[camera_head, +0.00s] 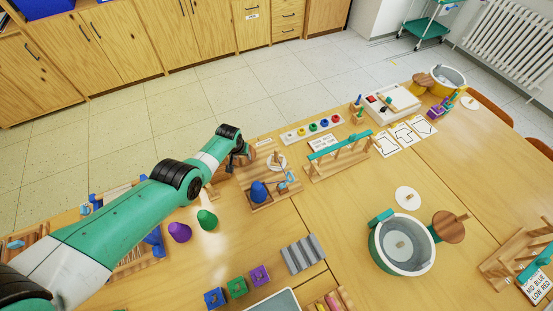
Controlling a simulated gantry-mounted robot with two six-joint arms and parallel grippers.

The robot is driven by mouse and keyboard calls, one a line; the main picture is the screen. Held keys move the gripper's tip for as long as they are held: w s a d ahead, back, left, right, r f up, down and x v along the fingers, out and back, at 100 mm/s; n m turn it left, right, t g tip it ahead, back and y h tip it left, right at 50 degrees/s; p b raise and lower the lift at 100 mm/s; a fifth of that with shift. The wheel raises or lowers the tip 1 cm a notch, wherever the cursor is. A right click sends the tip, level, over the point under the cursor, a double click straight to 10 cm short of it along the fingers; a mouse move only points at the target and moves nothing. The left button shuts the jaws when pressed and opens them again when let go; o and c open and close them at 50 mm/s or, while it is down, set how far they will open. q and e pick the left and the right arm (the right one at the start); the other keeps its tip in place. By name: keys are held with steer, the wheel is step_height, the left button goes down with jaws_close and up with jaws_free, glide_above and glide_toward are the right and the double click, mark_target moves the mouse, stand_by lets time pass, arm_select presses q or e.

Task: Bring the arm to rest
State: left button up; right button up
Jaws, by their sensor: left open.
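My left arm reaches in from the lower left over the table (350,205). Its left gripper (237,166) is at the far end, above the back of a small wooden stand (262,203). The gripper is open, and I see nothing held in it. It is small and partly hidden behind the wrist. A blue cone-like piece (259,191) sits on the wooden stand just in front of the gripper. My right gripper does not show.
A purple piece (179,232) and a green piece (207,219) stand near my arm. A wooden rack (340,160) with a teal bar stands behind.

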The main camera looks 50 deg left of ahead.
arm_select(q)
steer(key=shift+s+d+p, duration=0.15)
steer(key=shift+p, duration=0.15)
stand_by(0.5)
jaws_close()
